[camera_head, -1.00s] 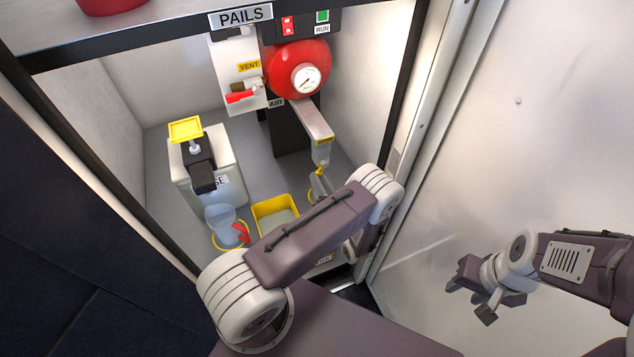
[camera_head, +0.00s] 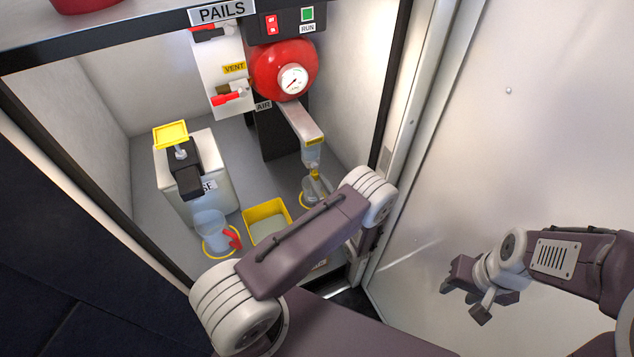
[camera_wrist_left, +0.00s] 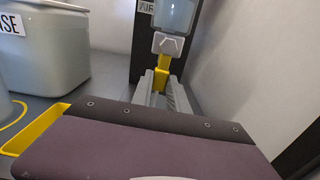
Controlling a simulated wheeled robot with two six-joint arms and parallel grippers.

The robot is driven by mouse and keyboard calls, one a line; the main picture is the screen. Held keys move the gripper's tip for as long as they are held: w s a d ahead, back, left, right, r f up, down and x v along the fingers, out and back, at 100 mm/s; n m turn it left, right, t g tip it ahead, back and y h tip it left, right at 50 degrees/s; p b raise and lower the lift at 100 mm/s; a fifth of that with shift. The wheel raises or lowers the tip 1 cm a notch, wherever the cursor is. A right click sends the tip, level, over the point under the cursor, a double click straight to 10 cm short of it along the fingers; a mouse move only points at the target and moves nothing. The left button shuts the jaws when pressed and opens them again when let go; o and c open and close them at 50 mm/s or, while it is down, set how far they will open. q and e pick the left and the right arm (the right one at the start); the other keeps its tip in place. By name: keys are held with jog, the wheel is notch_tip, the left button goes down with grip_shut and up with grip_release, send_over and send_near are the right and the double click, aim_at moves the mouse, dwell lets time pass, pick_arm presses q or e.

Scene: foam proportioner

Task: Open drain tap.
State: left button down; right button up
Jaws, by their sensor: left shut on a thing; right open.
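The drain tap (camera_wrist_left: 162,70) is a yellow piece under a grey fitting below a clear bowl (camera_wrist_left: 176,15). In the head view the clear bowl hangs below the grey bracket, with the yellow tap (camera_head: 315,176) beneath it. My left gripper (camera_wrist_left: 163,82) has its two grey fingers on either side of the tap's yellow lower part and is shut on it. My right gripper (camera_head: 464,296) is open and empty in front of the pale wall on the right.
A red round housing (camera_head: 285,65) with a gauge is above. The cabinet's right frame is close to my left arm.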

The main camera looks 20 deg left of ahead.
dwell(0.3)
pick_arm(q)
jog(key=c, duration=1.3)
grip_release()
jog(key=v, duration=0.9)
